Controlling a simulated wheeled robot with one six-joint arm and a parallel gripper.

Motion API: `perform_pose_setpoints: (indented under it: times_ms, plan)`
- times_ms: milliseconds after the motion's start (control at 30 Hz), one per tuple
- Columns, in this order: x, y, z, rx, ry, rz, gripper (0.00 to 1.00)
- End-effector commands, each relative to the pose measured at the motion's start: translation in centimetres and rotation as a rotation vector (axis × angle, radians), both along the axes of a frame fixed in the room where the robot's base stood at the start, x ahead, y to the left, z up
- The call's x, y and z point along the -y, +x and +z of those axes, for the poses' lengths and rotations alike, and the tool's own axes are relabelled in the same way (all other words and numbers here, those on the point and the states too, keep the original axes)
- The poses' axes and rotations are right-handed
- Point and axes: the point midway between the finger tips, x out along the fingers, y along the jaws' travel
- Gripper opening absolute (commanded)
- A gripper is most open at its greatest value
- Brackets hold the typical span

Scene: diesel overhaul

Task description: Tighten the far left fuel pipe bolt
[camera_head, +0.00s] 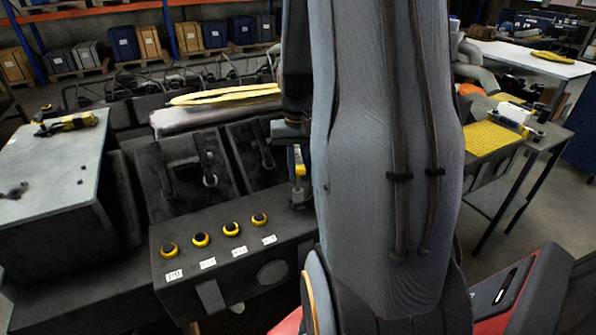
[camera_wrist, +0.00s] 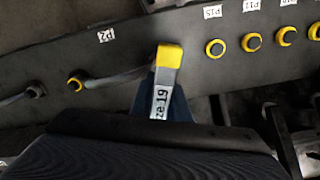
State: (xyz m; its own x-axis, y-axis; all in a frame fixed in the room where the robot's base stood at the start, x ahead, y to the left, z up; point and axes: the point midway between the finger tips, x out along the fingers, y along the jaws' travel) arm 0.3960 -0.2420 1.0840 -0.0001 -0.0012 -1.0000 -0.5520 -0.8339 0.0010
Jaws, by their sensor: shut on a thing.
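My gripper (camera_wrist: 163,108) is shut on a wrench (camera_wrist: 167,72) with a yellow end and a white label ending in "ze 19". In the head view the wrench (camera_head: 299,162) shows its yellow part just left of my arm, above the dark engine housing (camera_head: 290,237). I cannot tell which bolt is the far left fuel pipe bolt. My arm hides part of the housing.
Several yellow-ringed caps (camera_head: 201,240) with white labels line the housing's front left top. A grey table (camera_head: 55,165) stands at the left. A side table with a yellow mat (camera_head: 485,139) is at the right. Shelving with bins (camera_head: 123,43) is at the back.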

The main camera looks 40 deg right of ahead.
Motion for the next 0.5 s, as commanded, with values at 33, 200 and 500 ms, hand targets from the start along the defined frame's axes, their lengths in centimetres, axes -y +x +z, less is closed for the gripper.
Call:
perform_pose_setpoints:
  times_ms: [33,200,500]
  plan:
    - [-0.1,-0.1,-0.1,-0.003,0.002,0.001,0.0]
    - [0.0,-0.1,0.1,-0.002,0.001,0.001,0.0]
    - [0.0,0.0,1.7,0.001,-0.001,0.0,0.0]
